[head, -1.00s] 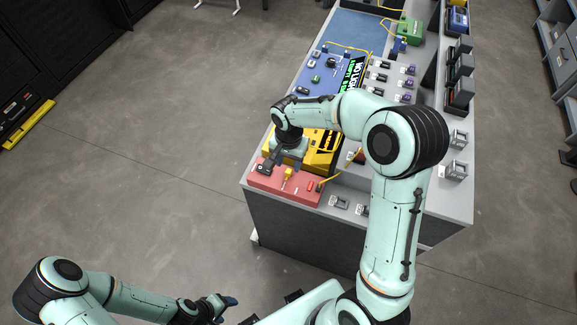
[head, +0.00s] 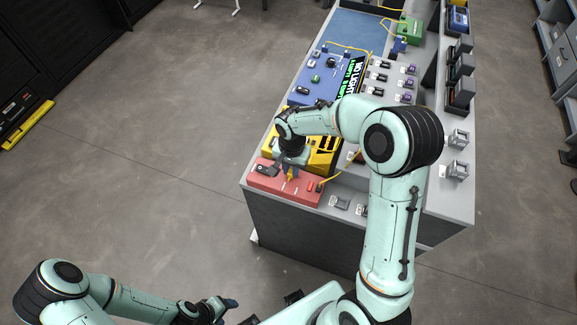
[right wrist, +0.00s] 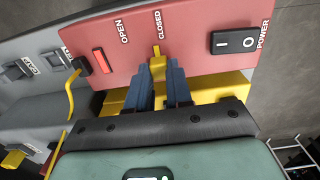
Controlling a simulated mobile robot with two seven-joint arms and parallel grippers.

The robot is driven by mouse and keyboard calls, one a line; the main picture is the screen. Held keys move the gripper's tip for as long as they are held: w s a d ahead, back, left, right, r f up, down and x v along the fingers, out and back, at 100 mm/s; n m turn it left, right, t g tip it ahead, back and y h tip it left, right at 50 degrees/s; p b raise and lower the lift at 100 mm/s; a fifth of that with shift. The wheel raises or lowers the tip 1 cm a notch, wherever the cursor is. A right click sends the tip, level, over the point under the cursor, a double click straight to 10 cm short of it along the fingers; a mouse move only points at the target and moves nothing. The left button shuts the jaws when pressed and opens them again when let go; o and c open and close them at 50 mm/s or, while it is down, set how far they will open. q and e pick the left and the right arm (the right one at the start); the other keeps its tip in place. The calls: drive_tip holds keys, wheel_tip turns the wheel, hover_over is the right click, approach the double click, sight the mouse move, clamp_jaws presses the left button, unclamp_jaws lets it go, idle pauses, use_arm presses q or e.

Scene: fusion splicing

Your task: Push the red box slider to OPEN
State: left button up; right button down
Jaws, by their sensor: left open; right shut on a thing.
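The red box (head: 268,185) lies on the near end of the bench. In the right wrist view its face (right wrist: 187,30) carries the words OPEN and CLOSED. The yellow slider (right wrist: 157,67) stands by CLOSED. My right gripper (right wrist: 162,80) is shut on the slider, with a blue finger on each side of it. In the head view this gripper (head: 290,172) points down onto the red box and partly hides the slider. My left gripper (head: 228,302) is open and empty at the bottom, away from the bench.
A black POWER rocker switch (right wrist: 233,41) and a red bar (right wrist: 99,61) sit on either side of the slider. A yellow case (head: 323,158) stands behind the red box, with a yellow cable (head: 342,172) at its right. A blue panel (head: 320,75) lies further back.

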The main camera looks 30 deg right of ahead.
sight(303, 178)
drive_tip(key=shift+s+d+f+b, duration=0.1)
drive_tip(key=shift+s+d+b, duration=0.4)
drive_tip(key=shift+s+d, duration=0.75)
drive_tip(key=shift+s, duration=0.25)
use_arm(q)
drive_tip(key=shift+s+f, duration=0.75)
drive_tip(key=shift+f, duration=0.2)
use_arm(e)
drive_tip(key=shift+w, duration=0.15)
drive_tip(key=c, duration=1.1)
unclamp_jaws()
drive_tip(key=shift+o, duration=0.5)
drive_tip(key=shift+r, duration=0.2)
drive_tip(key=shift+r, duration=0.35)
use_arm(q)
drive_tip(key=shift+w+r+p, duration=0.45)
drive_tip(key=shift+r+p, duration=0.1)
drive_tip(key=shift+r, duration=0.15)
use_arm(e)
wheel_tip(303, 178, up, 13)
drive_tip(key=shift+f, duration=0.2)
